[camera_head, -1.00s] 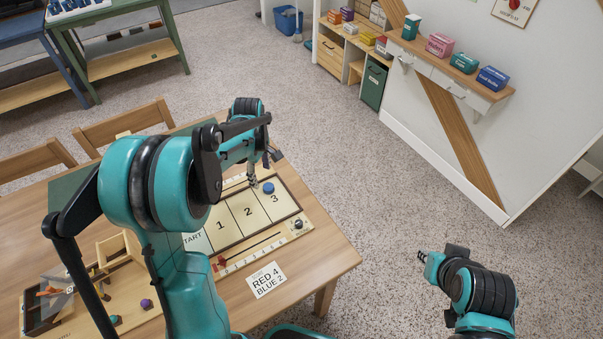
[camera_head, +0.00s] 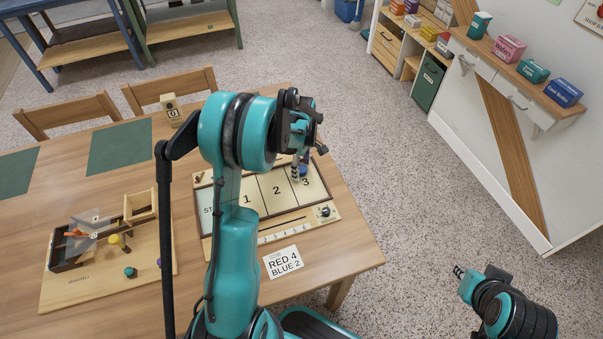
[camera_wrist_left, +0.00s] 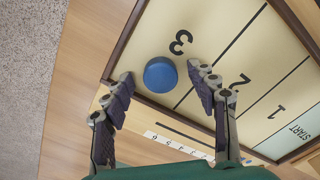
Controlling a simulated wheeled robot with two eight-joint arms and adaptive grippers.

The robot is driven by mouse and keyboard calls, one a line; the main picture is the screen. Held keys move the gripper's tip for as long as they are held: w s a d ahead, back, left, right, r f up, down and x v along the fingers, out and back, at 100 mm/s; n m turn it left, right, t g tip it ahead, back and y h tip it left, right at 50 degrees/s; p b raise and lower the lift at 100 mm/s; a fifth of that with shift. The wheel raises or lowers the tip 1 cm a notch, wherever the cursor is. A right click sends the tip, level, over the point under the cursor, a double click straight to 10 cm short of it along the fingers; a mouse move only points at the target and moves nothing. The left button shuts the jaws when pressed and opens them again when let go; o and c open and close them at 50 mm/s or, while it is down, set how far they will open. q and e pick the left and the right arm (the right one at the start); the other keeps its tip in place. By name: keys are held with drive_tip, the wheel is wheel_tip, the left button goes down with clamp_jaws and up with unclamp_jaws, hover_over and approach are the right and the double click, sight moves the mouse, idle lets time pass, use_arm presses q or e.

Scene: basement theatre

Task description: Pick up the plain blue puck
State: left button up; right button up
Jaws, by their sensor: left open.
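The plain blue puck (camera_wrist_left: 160,75) lies on the game board (camera_wrist_left: 215,40) in the space marked 3, near the board's end. In the head view the puck (camera_head: 304,171) is partly hidden by my left gripper (camera_head: 300,165). In the left wrist view my left gripper (camera_wrist_left: 160,85) is open, with one finger on each side of the puck; I cannot tell its exact height above the board. Nothing is held in it. My right gripper (camera_head: 460,272) is at the lower right, over the floor, away from the table; its fingers are too small to judge.
A score card (camera_head: 284,262) reading RED 4, BLUE 2 lies at the table's front edge. A wooden tray game (camera_head: 80,285) with small coloured pieces stands at left. Chairs (camera_head: 70,115) stand behind the table. The floor to the right (camera_head: 390,190) is clear.

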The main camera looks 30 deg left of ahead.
use_arm(q)
drive_tip(key=shift+r, duration=0.1)
drive_tip(key=c, duration=0.9)
drive_tip(key=shift+c, duration=0.2)
